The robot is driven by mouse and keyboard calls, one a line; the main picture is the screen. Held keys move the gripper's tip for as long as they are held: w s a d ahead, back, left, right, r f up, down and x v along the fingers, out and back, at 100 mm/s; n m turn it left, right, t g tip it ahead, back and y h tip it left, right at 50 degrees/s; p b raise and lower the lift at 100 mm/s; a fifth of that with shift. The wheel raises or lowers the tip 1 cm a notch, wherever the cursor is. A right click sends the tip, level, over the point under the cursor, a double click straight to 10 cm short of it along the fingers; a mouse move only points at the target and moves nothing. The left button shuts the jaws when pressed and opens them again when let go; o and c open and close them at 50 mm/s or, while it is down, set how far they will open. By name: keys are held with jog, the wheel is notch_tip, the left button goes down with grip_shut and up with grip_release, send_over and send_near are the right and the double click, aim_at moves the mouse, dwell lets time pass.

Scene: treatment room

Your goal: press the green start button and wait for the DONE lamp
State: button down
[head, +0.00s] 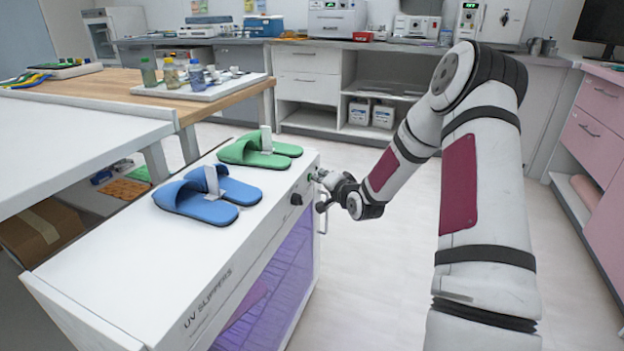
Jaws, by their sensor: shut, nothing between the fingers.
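A white cabinet marked "UV SLIPPERS" (110,270) stands at the front left, with a purple-lit window (280,285) in its front door. A black knob (296,199) sits on the upper strip of its front. My gripper (319,178) is shut and empty, its tips at the far end of this strip, touching or very close to it. A hint of green shows at the fingertips; I cannot tell whether it is the start button or a lamp. The DONE lamp cannot be made out.
Blue slippers (207,197) and green slippers (260,151) lie on the cabinet top, each pair with an upright pale piece. A wooden table (120,83) with a tray of bottles (208,91) stands behind. Pink drawers (597,130) are at right. The floor (385,270) between is clear.

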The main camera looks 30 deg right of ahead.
jog(key=shift+s+d, duration=0.4)
jog(key=shift+s, duration=0.25)
jog(key=shift+s+d+p, duration=0.2)
jog(key=shift+s+d, duration=0.6)
jog(key=shift+s, duration=0.2)
jog(key=shift+s+d+p, duration=0.15)
jog(key=shift+s+d, duration=0.6)
jog(key=shift+s, duration=0.2)
